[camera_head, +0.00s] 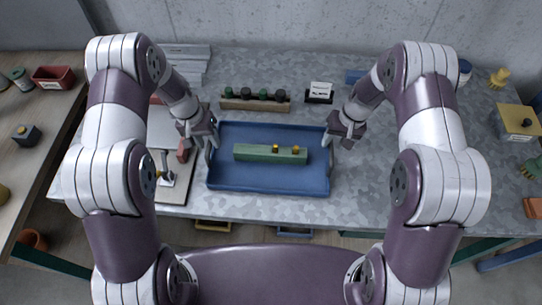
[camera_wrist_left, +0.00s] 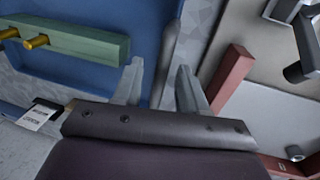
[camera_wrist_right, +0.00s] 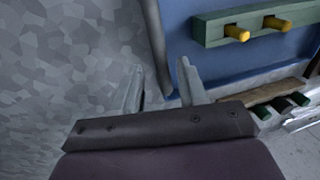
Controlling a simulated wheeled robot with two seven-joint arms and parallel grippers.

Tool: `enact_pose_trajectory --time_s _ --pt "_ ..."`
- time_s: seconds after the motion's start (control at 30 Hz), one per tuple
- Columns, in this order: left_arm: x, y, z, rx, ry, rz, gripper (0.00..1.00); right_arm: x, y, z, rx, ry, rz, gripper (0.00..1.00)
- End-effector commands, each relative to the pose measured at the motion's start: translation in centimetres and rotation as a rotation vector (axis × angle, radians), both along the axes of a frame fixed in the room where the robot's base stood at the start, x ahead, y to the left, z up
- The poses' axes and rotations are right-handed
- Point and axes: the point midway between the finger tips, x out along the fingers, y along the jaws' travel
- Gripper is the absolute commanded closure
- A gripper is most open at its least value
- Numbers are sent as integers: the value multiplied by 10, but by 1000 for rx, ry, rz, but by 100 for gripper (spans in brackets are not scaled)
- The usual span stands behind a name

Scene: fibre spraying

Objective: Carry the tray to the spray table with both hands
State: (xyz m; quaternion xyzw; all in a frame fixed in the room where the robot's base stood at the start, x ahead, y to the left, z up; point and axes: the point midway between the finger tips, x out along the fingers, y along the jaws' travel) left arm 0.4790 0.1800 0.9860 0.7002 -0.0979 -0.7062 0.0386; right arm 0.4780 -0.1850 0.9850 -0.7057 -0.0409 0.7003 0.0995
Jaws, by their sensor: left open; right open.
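The blue tray (camera_head: 230,178) lies on the grey metal table, with a green block (camera_head: 262,153) bearing yellow pegs inside it. My left gripper (camera_head: 211,142) is open at the tray's left side. In the left wrist view its two fingertips (camera_wrist_left: 160,75) stand apart with the tray's rim (camera_wrist_left: 172,45) near and between them. My right gripper (camera_head: 331,139) is open at the tray's right side. In the right wrist view its fingertips (camera_wrist_right: 160,75) are apart, with the tray's rim (camera_wrist_right: 155,40) close to them. I cannot tell whether any finger touches the rim.
A rack of dark-topped pegs (camera_head: 255,103) and a small card holder (camera_head: 320,92) stand behind the tray. A board with a clamp (camera_head: 172,185) lies left of it. The metal table (camera_head: 375,190) is clear to the tray's right. A side table (camera_head: 35,175) stands at the left.

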Motion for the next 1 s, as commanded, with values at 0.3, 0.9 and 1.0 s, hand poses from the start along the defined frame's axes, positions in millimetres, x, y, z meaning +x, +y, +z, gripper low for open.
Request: enact_pose_trajectory --time_s 0.3,0.9,1.0 --pt "-1 -5 -28 0 1 0 58 0 6 -27 0 0 -1 58" --pt "-1 -5 -28 0 0 0 100 1 6 -28 0 0 -1 100" --pt "0 -5 -27 0 -2 0 100 1 6 -27 0 -3 -2 100"
